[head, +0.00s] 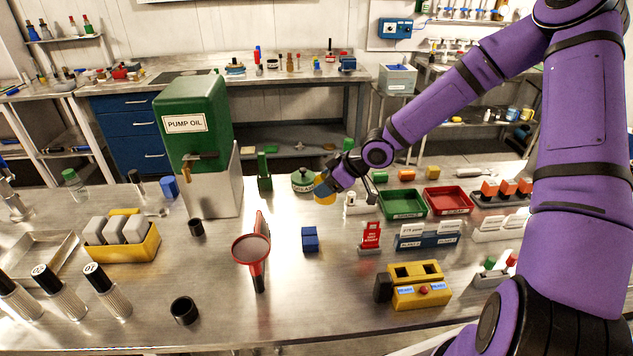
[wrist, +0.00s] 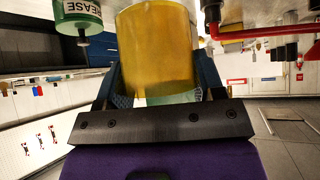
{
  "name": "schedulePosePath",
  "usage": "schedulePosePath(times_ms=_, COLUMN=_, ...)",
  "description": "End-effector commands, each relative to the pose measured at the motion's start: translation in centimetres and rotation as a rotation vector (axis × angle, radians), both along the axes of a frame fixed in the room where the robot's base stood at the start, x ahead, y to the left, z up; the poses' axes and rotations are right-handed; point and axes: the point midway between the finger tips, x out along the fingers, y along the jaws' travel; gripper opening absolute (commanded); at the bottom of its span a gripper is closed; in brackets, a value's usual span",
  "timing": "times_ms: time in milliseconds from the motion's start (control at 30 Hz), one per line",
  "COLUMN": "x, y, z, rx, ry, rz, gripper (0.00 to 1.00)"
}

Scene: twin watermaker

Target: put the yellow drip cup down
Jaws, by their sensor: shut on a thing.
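The yellow drip cup (wrist: 155,50) is between the fingers of my gripper (wrist: 158,90) in the wrist view, filling the middle top. In the head view my gripper (head: 325,186) is at the back of the steel bench with the yellow drip cup (head: 324,195) at its tip. My gripper is shut on the cup. I cannot tell whether the cup touches the bench. The green grease tin (head: 303,181) stands just left of the cup; it also shows in the wrist view (wrist: 80,15). Part of the cup is hidden by my gripper.
A green pump oil tank (head: 195,125) on a steel stand is to the left. A blue block (head: 310,240), red funnel (head: 251,250) and red sign (head: 370,236) stand in front. Green (head: 402,204) and red (head: 448,201) trays lie to the right. Bare bench lies around the blue block.

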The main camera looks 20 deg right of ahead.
Motion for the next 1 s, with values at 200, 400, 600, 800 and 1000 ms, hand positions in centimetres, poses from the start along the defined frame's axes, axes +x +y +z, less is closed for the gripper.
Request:
schedulePosePath(times_ms=200, x=0.1, y=-0.1, z=0.5, rx=-0.002, ry=-0.001, rz=-0.011, gripper=0.35)
schedulePosePath(times_ms=400, x=1.2, y=-1.0, z=0.8, rx=-0.006, ry=-0.004, rz=-0.117, gripper=0.35)
schedulePosePath(times_ms=600, x=3.7, y=-3.6, z=2.8, rx=-0.003, ry=-0.008, rz=-0.352, gripper=0.35)
schedulePosePath(times_ms=800, x=5.9, y=-6.0, z=6.1, rx=-0.001, ry=-0.007, rz=-0.561, gripper=0.35)
schedulePosePath(times_ms=1000, x=6.9, y=-7.3, z=8.2, rx=-0.001, ry=-0.002, rz=-0.667, gripper=0.35)
